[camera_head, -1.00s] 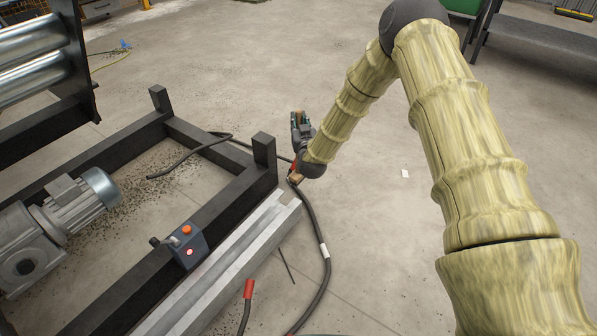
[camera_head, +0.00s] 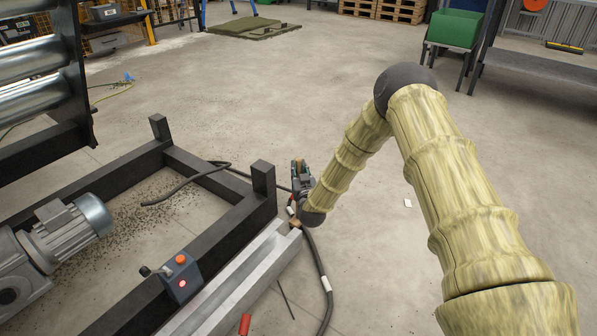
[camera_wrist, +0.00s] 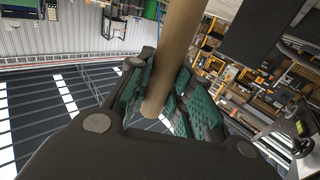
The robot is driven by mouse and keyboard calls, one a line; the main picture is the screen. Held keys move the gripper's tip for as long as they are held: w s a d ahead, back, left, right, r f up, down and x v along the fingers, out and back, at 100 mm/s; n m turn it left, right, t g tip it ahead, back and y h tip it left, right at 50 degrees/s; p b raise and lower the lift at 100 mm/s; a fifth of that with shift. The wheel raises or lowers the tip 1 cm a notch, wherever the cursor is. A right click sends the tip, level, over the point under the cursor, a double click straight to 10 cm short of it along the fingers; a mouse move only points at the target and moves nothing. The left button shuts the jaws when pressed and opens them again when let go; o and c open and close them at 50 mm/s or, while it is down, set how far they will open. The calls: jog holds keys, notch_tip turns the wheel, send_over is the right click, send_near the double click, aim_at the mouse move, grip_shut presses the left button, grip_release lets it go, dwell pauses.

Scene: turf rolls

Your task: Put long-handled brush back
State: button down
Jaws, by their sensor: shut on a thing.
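My gripper (camera_head: 301,176) is low over the floor, just right of the corner post of the black frame. In the wrist view its green-padded fingers (camera_wrist: 172,98) are closed around a round wooden handle (camera_wrist: 177,50), which I take to be the long-handled brush. The handle runs up out of the top of that view, so the brush head is hidden. In the head view the wrist covers most of it; a small tan piece (camera_head: 294,223) shows just below the wrist.
A black frame (camera_head: 215,190) with a motor (camera_head: 70,230) and a button box (camera_head: 181,278) stands at left. A dark cable (camera_head: 318,265) lies by the grey rail (camera_head: 245,275). At the back are a green bin (camera_head: 455,28), a grey table (camera_head: 535,66) and a turf mat (camera_head: 250,28). Mid-floor is clear.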

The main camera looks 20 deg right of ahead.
jog(key=c, duration=1.3)
grip_release()
jog(key=shift+f, duration=0.15)
